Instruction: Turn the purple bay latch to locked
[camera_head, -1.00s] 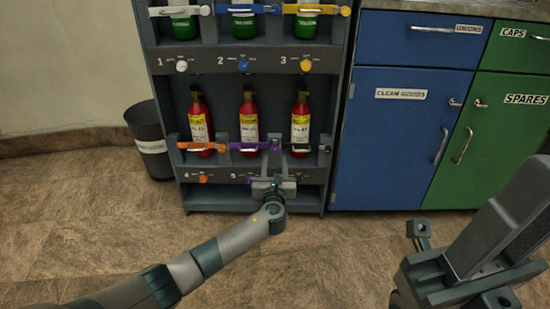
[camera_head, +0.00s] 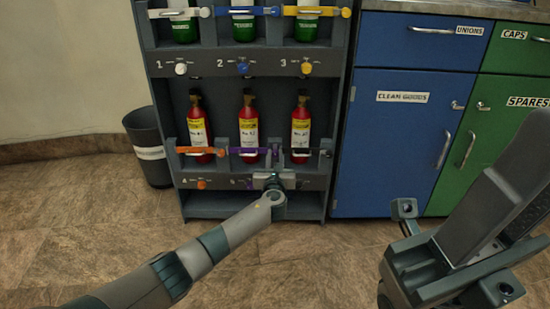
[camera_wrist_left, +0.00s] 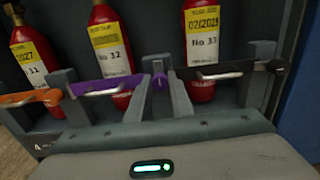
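The purple bay latch (camera_head: 243,151) is a bar with a pale handle across the middle red cylinder of the lower row. In the left wrist view the purple latch (camera_wrist_left: 100,86) lies nearly level in front of cylinder No 32. My left gripper (camera_head: 273,177) is just below and right of the latch, close to the rack front.
The orange latch (camera_head: 200,151) and the black latch (camera_head: 308,153) flank the purple one. Green cylinders and three more latches are above. A bin (camera_head: 148,145) stands left; blue cabinets (camera_head: 395,150) stand right. The floor in front is clear.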

